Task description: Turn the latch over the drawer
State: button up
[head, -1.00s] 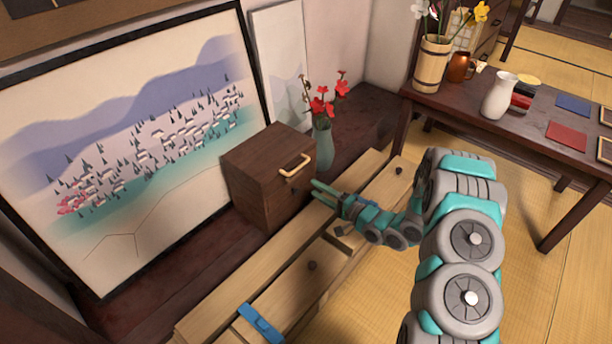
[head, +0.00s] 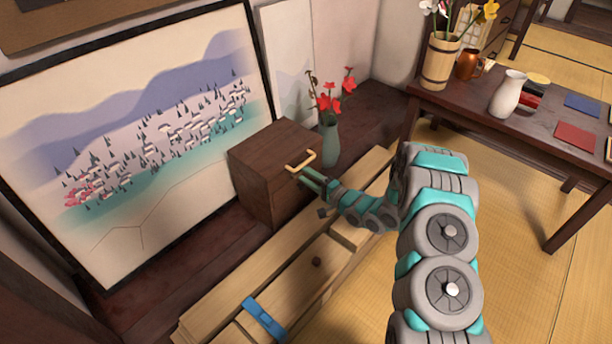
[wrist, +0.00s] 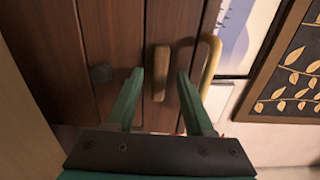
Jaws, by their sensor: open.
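A dark brown wooden cabinet (head: 262,185) stands on the low ledge below the large picture. The handle also shows in the head view (head: 301,162). My gripper (wrist: 160,75) is open, with one green finger on each side of the latch and space between. I cannot tell whether either finger touches it. In the head view my gripper (head: 302,177) is just below the handle and the latch is hidden.
A pale wooden chest (head: 285,280) with a blue piece (head: 263,318) and a dark knob (head: 316,262) lies low before the cabinet. A dark table (head: 470,110) with vases is at right.

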jog(key=shift+c, duration=0.4)
grip_shut()
jog(key=shift+n, duration=0.4)
jog(key=n, duration=0.3)
jog(key=shift+f+n+b, duration=0.1)
jog(key=shift+n+b, duration=0.2)
jog(key=shift+b, duration=0.05)
jog(key=n+b, duration=0.1)
jog(key=n, duration=0.3)
jog(key=shift+f+n, duration=0.1)
jog(key=shift+n, duration=0.2)
jog(key=n+b, duration=0.2)
jog(key=n, duration=0.2)
jog(key=shift+n+b, duration=0.3)
jog(key=shift+b, duration=0.1)
jog(key=shift+n+b, duration=1.3)
jog(key=shift+n, duration=0.8)
jog(key=shift+o, duration=0.4)
grip_release()
